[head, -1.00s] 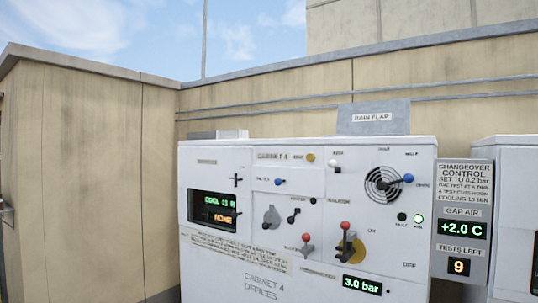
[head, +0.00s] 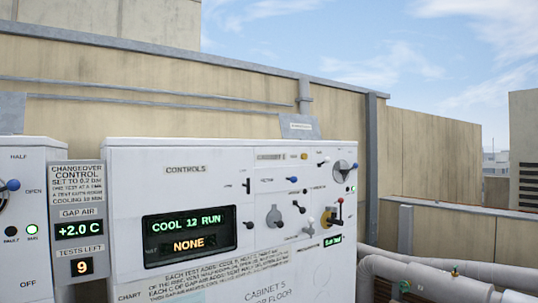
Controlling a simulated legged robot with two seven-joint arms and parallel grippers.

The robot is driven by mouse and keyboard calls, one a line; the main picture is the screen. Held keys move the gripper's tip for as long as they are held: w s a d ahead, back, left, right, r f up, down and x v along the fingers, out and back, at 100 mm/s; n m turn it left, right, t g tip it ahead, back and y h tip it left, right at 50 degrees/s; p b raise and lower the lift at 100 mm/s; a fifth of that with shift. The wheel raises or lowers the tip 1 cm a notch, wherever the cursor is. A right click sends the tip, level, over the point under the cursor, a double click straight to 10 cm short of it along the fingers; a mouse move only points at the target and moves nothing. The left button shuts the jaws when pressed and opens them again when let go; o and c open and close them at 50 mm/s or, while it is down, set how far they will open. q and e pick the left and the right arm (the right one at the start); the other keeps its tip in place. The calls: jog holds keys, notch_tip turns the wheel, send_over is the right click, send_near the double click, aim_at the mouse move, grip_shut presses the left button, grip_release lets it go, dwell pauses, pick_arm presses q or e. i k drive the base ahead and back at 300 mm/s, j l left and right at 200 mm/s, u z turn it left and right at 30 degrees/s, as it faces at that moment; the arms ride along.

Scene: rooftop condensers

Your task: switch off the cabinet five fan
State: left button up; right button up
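The white cabinet five (head: 130,200), lettered "CABINET 5" low on its front, stands in the middle of the head view. Its display (head: 188,233) reads "COOL 12 RUN" above "NONE". A green lamp (head: 350,189) glows below the grille. A red-knobbed lever (head: 335,213) and a grey rotary handle (head: 274,217) sit on the panel. The small control labels are too small to read surely. Neither gripper is in view.
The changeover panel (head: 78,217) left of cabinet five reads +2.0 C and 9 tests left. Part of another white cabinet (head: 28,240) shows at the left edge. Thick pipes (head: 425,280) run at the lower right. A parapet wall (head: 70,110) stands behind.

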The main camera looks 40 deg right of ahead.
aim_at(327, 160)
jog(key=z, duration=1.55)
jog(key=i+l, duration=0.3)
jog(key=i, duration=0.25)
jog(key=u, duration=0.05)
